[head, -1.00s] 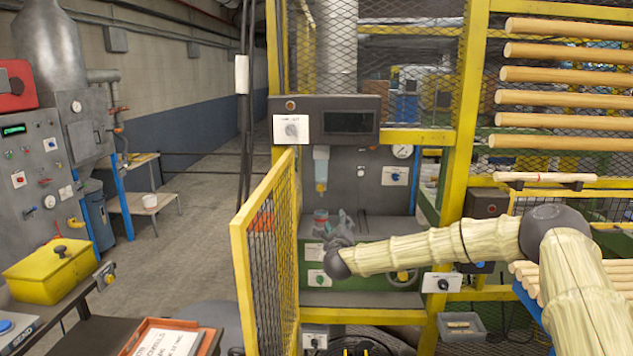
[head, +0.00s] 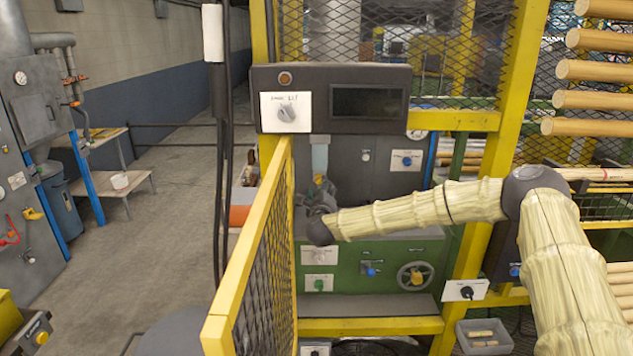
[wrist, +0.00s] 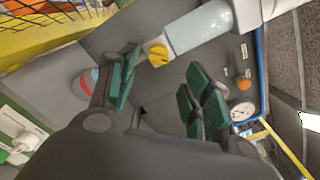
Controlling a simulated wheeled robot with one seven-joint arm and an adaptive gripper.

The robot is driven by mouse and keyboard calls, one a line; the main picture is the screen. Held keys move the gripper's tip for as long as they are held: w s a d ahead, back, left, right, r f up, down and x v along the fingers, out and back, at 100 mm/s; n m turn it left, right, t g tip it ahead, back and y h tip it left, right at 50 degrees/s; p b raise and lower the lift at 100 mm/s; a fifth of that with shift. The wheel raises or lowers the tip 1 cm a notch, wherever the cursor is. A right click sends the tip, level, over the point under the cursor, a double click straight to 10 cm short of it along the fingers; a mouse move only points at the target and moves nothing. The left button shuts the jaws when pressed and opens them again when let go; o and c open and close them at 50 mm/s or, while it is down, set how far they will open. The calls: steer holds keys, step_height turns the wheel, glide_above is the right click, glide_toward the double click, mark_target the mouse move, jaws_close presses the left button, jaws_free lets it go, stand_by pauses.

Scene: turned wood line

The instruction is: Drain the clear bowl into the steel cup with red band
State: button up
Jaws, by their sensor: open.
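The clear bowl (wrist: 198,32) is a see-through cylinder with a yellow drain knob (wrist: 158,54) at its end. In the head view I cannot make out the cup behind my gripper and arm.
A yellow mesh gate (head: 255,270) stands open just left of my gripper. The green cabinet (head: 385,262) with a handwheel (head: 414,277) lies below my arm. A pressure gauge (wrist: 243,111) is on the panel to the right. The floor aisle at left is clear.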

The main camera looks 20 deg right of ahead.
mark_target(320, 182)
steer(key=p+x, duration=0.1)
steer(key=x, duration=0.1)
steer(key=p+x, duration=0.1)
steer(key=x, duration=0.1)
steer(key=p+x, duration=0.1)
steer(key=x, duration=0.1)
steer(key=shift+w+a+f, duration=0.1)
steer(key=shift+w+f, duration=0.3)
steer(key=shift+w, duration=0.05)
steer(key=shift+w+p, duration=0.15)
steer(key=shift+p, duration=0.15)
steer(key=shift+s+d+r, duration=0.2)
steer(key=shift+s+r, duration=0.2)
steer(key=shift+r, duration=0.1)
steer(key=shift+w+f, duration=0.4)
steer(key=shift+c, duration=0.2)
steer(key=c, duration=0.3)
steer(key=shift+s+r, duration=0.1)
steer(key=c, duration=0.7)
